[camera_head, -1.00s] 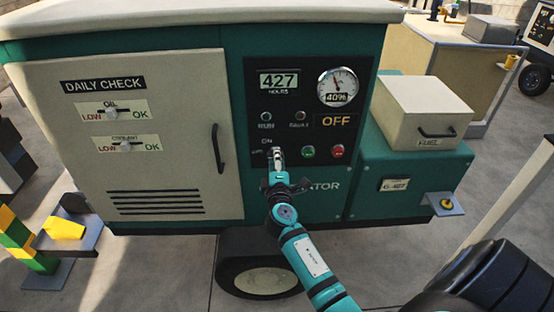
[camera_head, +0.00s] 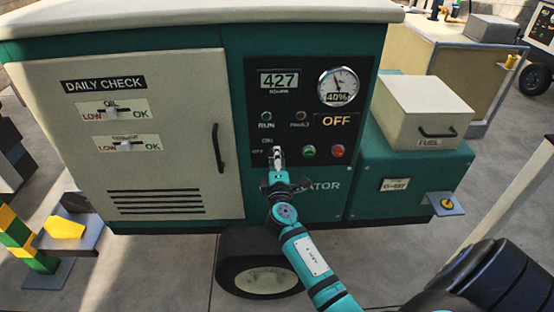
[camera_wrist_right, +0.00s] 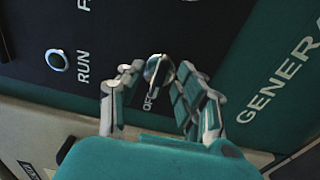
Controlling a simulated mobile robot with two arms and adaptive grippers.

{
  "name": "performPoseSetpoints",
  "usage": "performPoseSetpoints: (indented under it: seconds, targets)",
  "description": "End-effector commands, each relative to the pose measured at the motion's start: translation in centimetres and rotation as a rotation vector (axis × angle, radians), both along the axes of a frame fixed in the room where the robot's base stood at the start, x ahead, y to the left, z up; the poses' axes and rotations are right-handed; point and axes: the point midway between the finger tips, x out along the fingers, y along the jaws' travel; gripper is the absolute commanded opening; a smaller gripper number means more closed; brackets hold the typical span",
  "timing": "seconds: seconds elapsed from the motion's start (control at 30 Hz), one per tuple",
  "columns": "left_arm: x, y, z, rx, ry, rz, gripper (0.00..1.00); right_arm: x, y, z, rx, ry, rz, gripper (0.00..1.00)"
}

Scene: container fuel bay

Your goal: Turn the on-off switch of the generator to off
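The green generator (camera_head: 238,110) stands in front of me with a black control panel (camera_head: 300,85). Its silver on-off switch (camera_head: 277,152) is low on the panel, and it also shows in the right wrist view (camera_wrist_right: 157,70). There its handle seems lined up toward the OFF label. The panel display (camera_head: 336,121) reads OFF. My right gripper (camera_head: 279,168) is at the switch. In the right wrist view its fingers (camera_wrist_right: 156,85) are apart, one on each side of the switch, with gaps visible. The ON label is hidden there by a finger. My left gripper is out of view.
Green and red buttons (camera_head: 323,151) sit just right of the switch. A beige fuel box (camera_head: 425,108) is at the generator's right. A yellow-and-green block post (camera_head: 25,240) stands at the lower left. A wheel (camera_head: 262,272) is below the panel.

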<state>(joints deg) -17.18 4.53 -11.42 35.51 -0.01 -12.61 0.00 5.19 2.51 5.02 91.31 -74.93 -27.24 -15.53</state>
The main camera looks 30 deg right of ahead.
Motion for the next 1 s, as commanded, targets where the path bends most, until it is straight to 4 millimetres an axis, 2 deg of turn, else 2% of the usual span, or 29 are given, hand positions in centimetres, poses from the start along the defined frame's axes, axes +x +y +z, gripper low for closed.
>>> performPoseSetpoints:
  seconds: [0.23,0.5,0.7,1.0]
  targets:
    - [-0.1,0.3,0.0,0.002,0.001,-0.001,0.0,-1.3,0.8,-0.2,0.001,0.002,0.001,0.35]
    - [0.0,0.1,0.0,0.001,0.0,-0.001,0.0,-6.1,3.8,-0.2,0.003,0.003,0.001,0.35]
    - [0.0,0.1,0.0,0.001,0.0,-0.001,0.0,-9.0,5.5,-0.1,0.0,0.002,0.001,0.35]
    - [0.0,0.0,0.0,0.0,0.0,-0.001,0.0,-10.3,6.3,0.0,0.0,0.0,0.0,0.35]
